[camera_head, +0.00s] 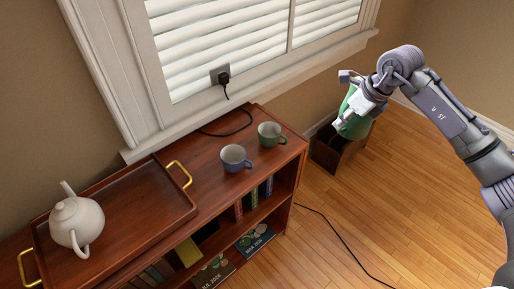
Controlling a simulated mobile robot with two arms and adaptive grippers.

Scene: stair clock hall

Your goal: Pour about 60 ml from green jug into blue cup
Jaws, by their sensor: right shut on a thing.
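The green jug (354,127) is held by my right gripper (357,98), which is shut on it. The jug is up in the air to the right of the shelf, over the floor side, and looks tilted. Part of it is hidden behind the gripper. The blue cup (234,160) stands upright on the shelf top, left of and apart from the jug. I cannot see the liquid in either. My left gripper is not in view.
A green cup (270,134) stands beside the blue cup. A wooden tray (130,215) with gold handles bears a white teapot (76,222) at left. A dark box (327,152) stands below the jug. A cord (345,243) crosses the floor.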

